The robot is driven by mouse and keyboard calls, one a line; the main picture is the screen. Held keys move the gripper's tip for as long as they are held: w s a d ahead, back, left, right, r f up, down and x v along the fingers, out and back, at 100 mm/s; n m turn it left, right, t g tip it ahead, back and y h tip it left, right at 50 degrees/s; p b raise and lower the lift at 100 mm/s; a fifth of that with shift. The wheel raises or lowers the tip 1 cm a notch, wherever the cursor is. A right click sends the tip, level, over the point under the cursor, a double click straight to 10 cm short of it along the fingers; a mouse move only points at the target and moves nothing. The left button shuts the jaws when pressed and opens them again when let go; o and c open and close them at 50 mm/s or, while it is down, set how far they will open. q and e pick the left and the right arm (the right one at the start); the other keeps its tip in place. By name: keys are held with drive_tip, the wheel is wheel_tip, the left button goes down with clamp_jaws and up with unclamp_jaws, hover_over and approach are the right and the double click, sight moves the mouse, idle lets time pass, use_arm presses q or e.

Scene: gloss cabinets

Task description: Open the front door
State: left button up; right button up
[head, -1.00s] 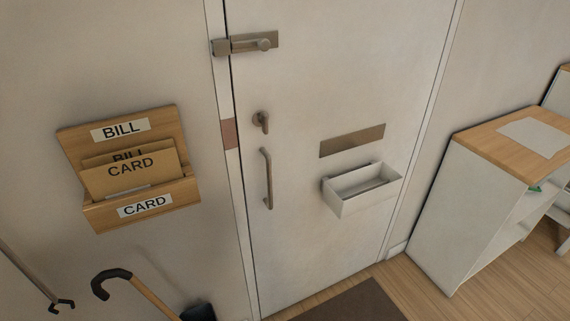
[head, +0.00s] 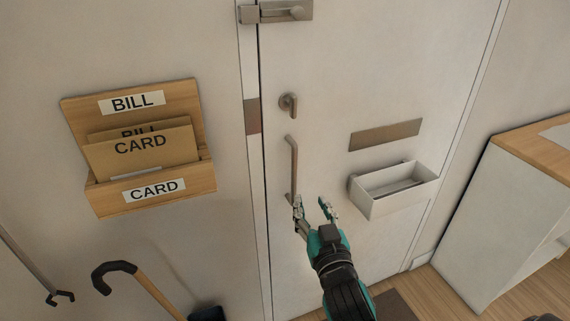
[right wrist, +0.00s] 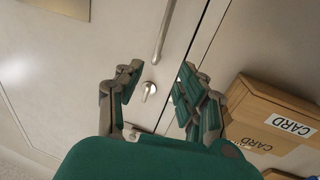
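The white front door (head: 330,70) is shut in its frame. A vertical bar handle (head: 294,165) is near its left edge, with a small thumb-turn (head: 289,103) above it. A metal slide bolt (head: 288,11) sits at the seam higher up. My right gripper (head: 312,204) is open and empty near the handle's lower end; contact cannot be told. In the right wrist view, the open fingers (right wrist: 155,90) frame the thumb-turn (right wrist: 149,91), which lies beyond them, with the handle (right wrist: 163,32) above. My left gripper is not in view.
A wooden letter holder (head: 207,180) with cards hangs on the wall left of the door. A white mail bin (head: 393,192) sticks out from the door, right of my gripper, under a mail slot (head: 385,135). A cane (head: 120,268) is at lower left; a white cabinet (head: 500,225) stands right.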

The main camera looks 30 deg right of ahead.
sight(295, 163)
drive_tip(key=p+x, duration=0.2)
drive_tip(key=x, duration=1.5)
drive_tip(key=shift+w+p, duration=0.15)
drive_tip(key=shift+p, duration=0.25)
drive_tip(key=shift+c, duration=0.2)
clamp_jaws()
